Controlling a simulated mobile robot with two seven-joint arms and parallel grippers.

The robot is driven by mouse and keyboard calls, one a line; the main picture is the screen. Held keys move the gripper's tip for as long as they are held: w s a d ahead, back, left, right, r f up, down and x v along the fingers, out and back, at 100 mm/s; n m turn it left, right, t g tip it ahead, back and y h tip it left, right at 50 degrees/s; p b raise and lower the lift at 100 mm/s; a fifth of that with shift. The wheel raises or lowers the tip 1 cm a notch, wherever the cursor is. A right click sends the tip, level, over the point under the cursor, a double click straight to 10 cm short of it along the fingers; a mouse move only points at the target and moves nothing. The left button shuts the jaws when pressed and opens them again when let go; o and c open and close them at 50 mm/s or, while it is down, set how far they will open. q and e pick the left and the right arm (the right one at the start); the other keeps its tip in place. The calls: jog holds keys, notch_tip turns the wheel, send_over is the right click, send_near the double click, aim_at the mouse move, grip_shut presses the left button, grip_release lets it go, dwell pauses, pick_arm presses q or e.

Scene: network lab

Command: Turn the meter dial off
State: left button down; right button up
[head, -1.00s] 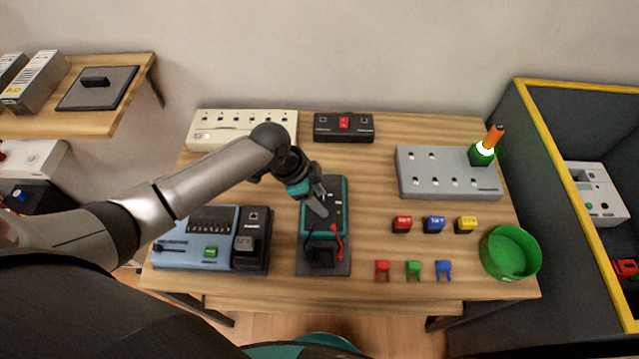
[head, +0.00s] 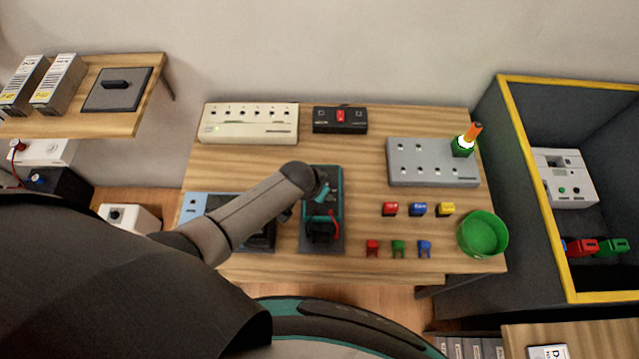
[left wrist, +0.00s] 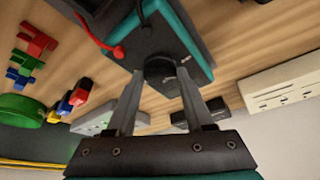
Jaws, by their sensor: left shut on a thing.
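The meter (head: 336,181) has a teal case and a dark face and lies on a dark mat on the wooden table. It fills the upper middle of the left wrist view (left wrist: 180,35). Its round black dial (left wrist: 159,68) sits between the fingers of my left gripper (left wrist: 158,78), which is shut on it. In the head view my left arm reaches in from the left and its gripper (head: 322,190) is over the meter face, hiding the dial. A red lead (head: 334,222) is at the meter's near end. My right gripper is not in view.
A blue device (head: 195,205) is left of the meter, partly behind my arm. A cream strip (head: 250,125), a black box with a red switch (head: 340,120) and a grey panel (head: 432,163) stand behind. Several coloured connectors and a green bowl (head: 482,234) are to the right.

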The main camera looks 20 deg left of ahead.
pick_arm(q)
jog(key=shift+d+n+p, duration=0.2)
jog(key=shift+n+p, duration=0.2)
jog(key=shift+n, duration=0.5)
jog(key=shift+y, duration=0.3)
jog(key=shift+c, duration=1.4)
grip_release()
jog(key=shift+a, duration=0.1)
jog(key=shift+r, duration=0.1)
jog(key=p+v, duration=0.5)
jog(key=v, duration=1)
jog(key=shift+s, duration=0.2)
